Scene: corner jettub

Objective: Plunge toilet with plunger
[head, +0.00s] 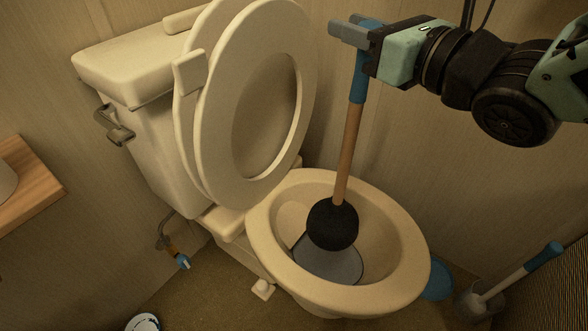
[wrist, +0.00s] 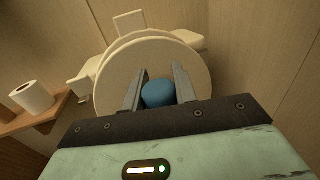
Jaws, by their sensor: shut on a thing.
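The plunger (head: 347,155) has a wooden shaft, a blue grip and a black rubber cup (head: 332,224). My gripper (head: 350,32) is shut on the blue grip at its top. The blue end of the plunger (wrist: 158,93) shows between the two fingers of my gripper (wrist: 159,92) in the wrist view. The plunger is nearly upright, with its cup inside the toilet bowl (head: 405,265). The cup is above or at the grey water (head: 328,262); I cannot tell whether it touches. The toilet's seat and lid (head: 210,130) are raised.
A toilet brush (head: 515,275) stands in a holder at the lower right, near a blue round thing (head: 438,282). A wooden shelf (head: 28,180) is at the left, with a paper roll (wrist: 32,96) on it in the wrist view. Walls stand close behind the toilet.

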